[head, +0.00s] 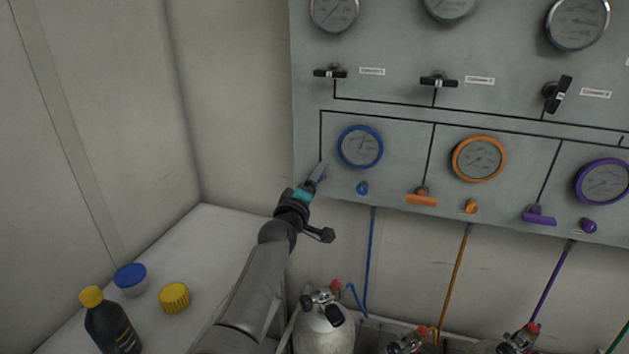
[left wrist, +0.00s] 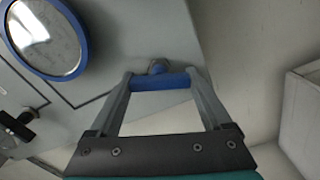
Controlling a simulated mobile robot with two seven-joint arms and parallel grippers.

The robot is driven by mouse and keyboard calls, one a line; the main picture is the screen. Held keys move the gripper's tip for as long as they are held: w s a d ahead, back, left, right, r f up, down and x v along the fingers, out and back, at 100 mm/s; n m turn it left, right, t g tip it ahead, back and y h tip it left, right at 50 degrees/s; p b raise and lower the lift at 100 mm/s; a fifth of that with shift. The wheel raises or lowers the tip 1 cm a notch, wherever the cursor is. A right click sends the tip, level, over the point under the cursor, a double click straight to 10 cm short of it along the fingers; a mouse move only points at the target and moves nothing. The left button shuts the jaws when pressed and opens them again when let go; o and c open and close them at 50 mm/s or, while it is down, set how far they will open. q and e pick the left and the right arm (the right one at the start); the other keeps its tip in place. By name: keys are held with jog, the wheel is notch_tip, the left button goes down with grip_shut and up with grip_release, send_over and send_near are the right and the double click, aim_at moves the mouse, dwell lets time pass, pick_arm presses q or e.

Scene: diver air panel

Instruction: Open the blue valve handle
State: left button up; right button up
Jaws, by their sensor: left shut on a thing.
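The blue valve handle (left wrist: 161,82) is a short bar on a round metal stem, at the lower left of the grey panel (head: 400,110). In the left wrist view it spans between the two fingers of my left gripper (left wrist: 160,88), which are shut on its ends. In the head view my left gripper (head: 317,174) reaches the panel's left edge and hides the handle. The blue-rimmed gauge (head: 360,147) is just right of the gripper, with a small blue knob (head: 362,188) below it. My right gripper is not in view.
An orange handle (head: 422,197) and a purple handle (head: 539,215) lie to the right. Black handles (head: 438,81) sit higher up. Gas cylinders (head: 322,330) stand below. A bottle (head: 110,325), a blue-lidded jar (head: 131,280) and a yellow cap (head: 174,297) are on the white counter (head: 205,245).

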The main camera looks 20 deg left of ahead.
pick_arm(q)
jog(key=shift+f+n, duration=0.1)
jog(key=shift+n, duration=1)
jog(key=o, duration=1.2)
jog(key=shift+c, duration=0.2)
jog(key=shift+s, duration=0.1)
jog(key=s+p, duration=0.3)
jog(key=s, duration=1.2)
jog(key=shift+a, duration=0.25)
